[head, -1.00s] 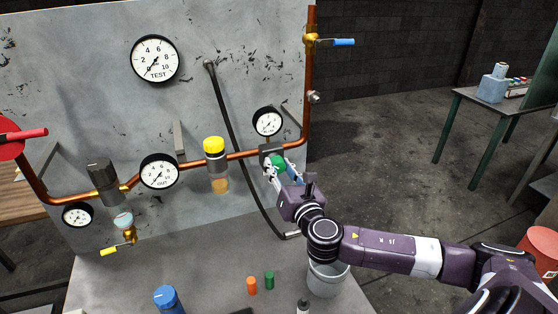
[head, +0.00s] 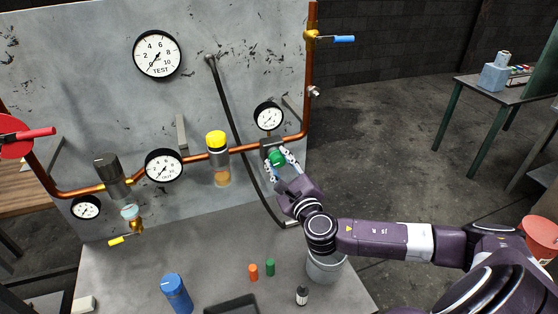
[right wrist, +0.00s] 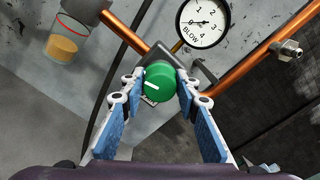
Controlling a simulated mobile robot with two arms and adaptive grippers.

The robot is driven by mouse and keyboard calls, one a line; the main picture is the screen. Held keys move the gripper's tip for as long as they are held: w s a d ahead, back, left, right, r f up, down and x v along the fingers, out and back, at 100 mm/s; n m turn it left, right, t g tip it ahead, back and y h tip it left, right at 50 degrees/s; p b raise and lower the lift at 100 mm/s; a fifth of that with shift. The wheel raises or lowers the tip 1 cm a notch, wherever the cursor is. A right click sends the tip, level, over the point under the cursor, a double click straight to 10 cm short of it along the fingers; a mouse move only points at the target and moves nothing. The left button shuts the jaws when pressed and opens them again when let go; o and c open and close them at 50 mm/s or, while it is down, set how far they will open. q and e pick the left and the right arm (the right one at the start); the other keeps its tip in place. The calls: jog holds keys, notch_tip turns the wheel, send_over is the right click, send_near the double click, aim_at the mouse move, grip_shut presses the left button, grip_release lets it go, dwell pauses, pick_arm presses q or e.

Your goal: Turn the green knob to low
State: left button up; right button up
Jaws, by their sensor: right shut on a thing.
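The green knob (head: 277,158) sits on a dark block in the copper pipe, below the small BLOW gauge (head: 269,116). It also shows in the right wrist view (right wrist: 160,84), with a white pointer line towards the left of its face. My right gripper (right wrist: 158,78) is shut on the knob, one fingertip on each side. In the head view, my right gripper (head: 280,163) reaches the knob from the lower right. A marking plate below the knob is partly hidden and unreadable. My left gripper is not in view.
The pipe carries a yellow-capped filter bowl (head: 217,155), an OUT gauge (head: 164,167) and a blue-handled valve (head: 341,39). A black hose (head: 235,125) hangs left of the knob. A grey bucket (head: 325,268) and a blue bottle (head: 175,293) stand on the bench.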

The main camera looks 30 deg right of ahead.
jog(key=n, duration=0.4)
jog(key=shift+f+n, duration=0.1)
jog(key=shift+n, duration=2.5)
jog(key=o, duration=1.2)
jog(key=shift+c, duration=0.2)
jog(key=v, duration=1.2)
